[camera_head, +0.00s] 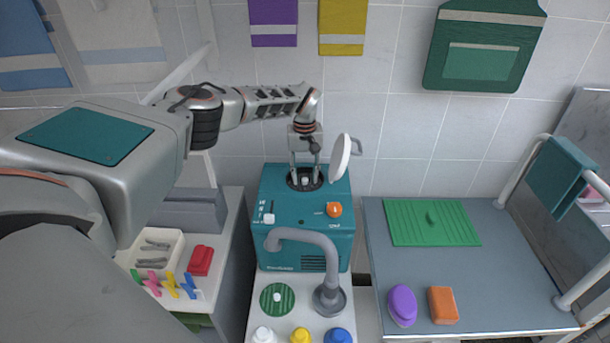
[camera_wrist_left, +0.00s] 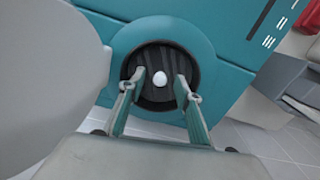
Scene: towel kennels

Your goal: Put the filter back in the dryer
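The teal dryer (camera_head: 333,228) stands in the middle against the tiled wall. Its round white lid (camera_head: 341,157) is swung open on the right side of the opening. In the left wrist view a dark, ribbed round filter (camera_wrist_left: 152,92) with a white knob (camera_wrist_left: 160,78) lies inside the dryer's round opening (camera_wrist_left: 203,62). My left gripper (camera_head: 305,180) points down into this opening. Its fingers (camera_wrist_left: 160,83) stand apart on either side of the knob, with gaps visible, so it is open. My right gripper is in neither view.
A grey tap (camera_head: 318,245) rises in front of the dryer. A green striped disc with a white knob (camera_head: 277,298) lies on the white counter beside it. A grey table (camera_head: 470,280) with a green mat (camera_head: 405,225) is at right. The open lid stands close to my gripper.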

